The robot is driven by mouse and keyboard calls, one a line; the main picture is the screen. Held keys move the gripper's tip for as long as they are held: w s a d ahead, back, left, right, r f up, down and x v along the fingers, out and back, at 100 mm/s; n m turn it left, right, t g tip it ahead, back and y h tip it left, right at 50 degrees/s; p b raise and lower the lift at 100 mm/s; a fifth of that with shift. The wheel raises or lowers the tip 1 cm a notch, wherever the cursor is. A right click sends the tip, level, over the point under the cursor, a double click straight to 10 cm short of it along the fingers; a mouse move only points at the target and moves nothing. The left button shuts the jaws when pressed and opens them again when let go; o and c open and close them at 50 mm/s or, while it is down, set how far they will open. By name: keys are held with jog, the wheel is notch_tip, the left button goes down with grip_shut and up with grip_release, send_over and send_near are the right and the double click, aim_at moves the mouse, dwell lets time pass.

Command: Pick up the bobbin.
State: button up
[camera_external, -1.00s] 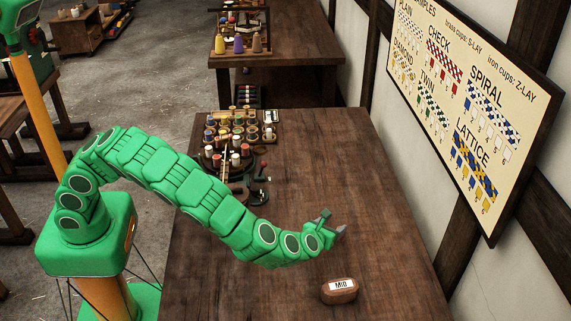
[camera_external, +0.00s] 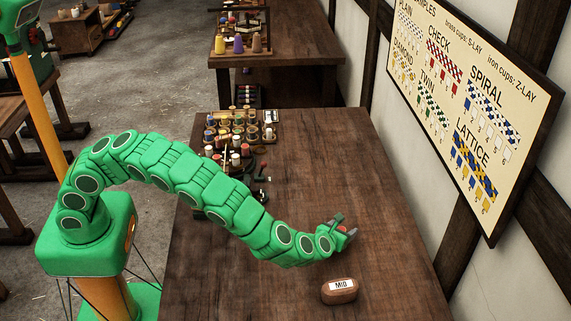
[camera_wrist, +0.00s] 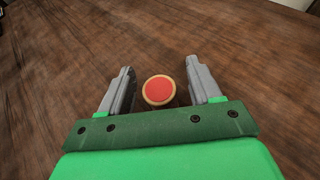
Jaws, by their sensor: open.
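A bobbin with a round red top and a pale tan rim (camera_wrist: 159,90) is between the two grey fingers of my gripper (camera_wrist: 160,68) in the wrist view. There is a gap on each side of it, so the open fingers do not touch it. In the outside view my gripper (camera_external: 346,227) is low over the front part of the dark wooden table (camera_external: 310,185). Only a small red patch of the bobbin (camera_external: 341,229) shows there among the fingers; the rest is hidden.
A brown block labelled "MID" (camera_external: 339,290) lies just in front of my gripper. A rack of several bobbins (camera_external: 238,125) stands at the table's back left, partly behind my arm. The table's right side is clear, with a wall and sample board (camera_external: 475,110) beyond.

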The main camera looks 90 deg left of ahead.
jog(key=shift+w+a+f, duration=0.2)
jog(key=shift+a, duration=0.1)
jog(key=c, duration=1)
